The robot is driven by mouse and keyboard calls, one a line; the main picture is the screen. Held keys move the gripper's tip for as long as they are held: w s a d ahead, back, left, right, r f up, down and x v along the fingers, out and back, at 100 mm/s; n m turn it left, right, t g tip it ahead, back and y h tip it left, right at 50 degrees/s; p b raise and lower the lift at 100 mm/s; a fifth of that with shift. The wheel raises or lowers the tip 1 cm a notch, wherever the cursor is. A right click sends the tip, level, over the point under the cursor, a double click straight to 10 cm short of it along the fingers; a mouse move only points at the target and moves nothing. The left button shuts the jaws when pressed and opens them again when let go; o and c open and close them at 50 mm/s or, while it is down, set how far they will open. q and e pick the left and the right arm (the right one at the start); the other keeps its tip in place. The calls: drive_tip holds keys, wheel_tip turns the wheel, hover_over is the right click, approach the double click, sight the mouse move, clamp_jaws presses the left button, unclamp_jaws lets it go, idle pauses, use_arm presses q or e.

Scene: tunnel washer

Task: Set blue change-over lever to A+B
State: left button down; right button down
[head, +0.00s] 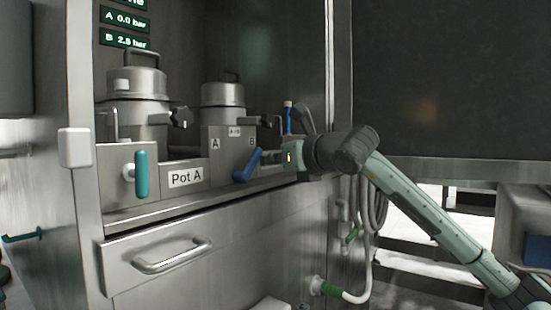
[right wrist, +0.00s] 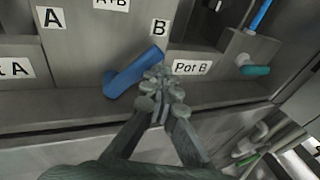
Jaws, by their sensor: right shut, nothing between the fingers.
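The blue change-over lever (head: 247,165) sits on the grey panel below the labels A (head: 215,143), A+B (head: 234,131) and B (head: 252,141). In the right wrist view the lever (right wrist: 133,74) slants up to the right, its upper end just below the B label (right wrist: 160,28). My right gripper (head: 272,157) is to the right of the lever. Its fingers (right wrist: 160,88) are shut and empty, close beside the lever's right side; I cannot tell whether they touch it. My left gripper is out of view.
A teal lever (head: 141,174) stands upright beside the Pot A label (head: 186,177). Another teal handle (right wrist: 256,70) is right of the Pot B label (right wrist: 192,67). Two metal pots (head: 137,84) stand behind the panel. A drawer handle (head: 172,256) sticks out below.

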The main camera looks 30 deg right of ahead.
sight(244, 153)
drive_tip(key=shift+w+a+r+p, duration=0.1)
drive_tip(key=shift+r+p, duration=0.1)
drive_tip(key=shift+r, duration=0.3)
drive_tip(key=shift+w+a+r+p, duration=0.1)
drive_tip(key=shift+r+p, duration=0.1)
drive_tip(key=shift+r, duration=0.25)
drive_tip(key=shift+s+a+r+p, duration=0.1)
drive_tip(key=shift+a+r+p, duration=0.4)
drive_tip(key=shift+a, duration=0.2)
drive_tip(key=shift+w+a+f, duration=0.25)
drive_tip(key=shift+w+a, duration=0.35)
drive_tip(key=shift+a, duration=0.2)
drive_tip(key=shift+s+a+f, duration=0.1)
drive_tip(key=shift+a+f, duration=0.05)
drive_tip(key=shift+f, duration=0.1)
drive_tip(key=shift+s+a+f+b, duration=0.3)
drive_tip(key=shift+s+a+b, duration=0.2)
drive_tip(key=shift+s, duration=0.1)
drive_tip(key=shift+s+d+r, duration=0.1)
drive_tip(key=shift+d+r, duration=0.05)
drive_tip(key=shift+r, duration=0.1)
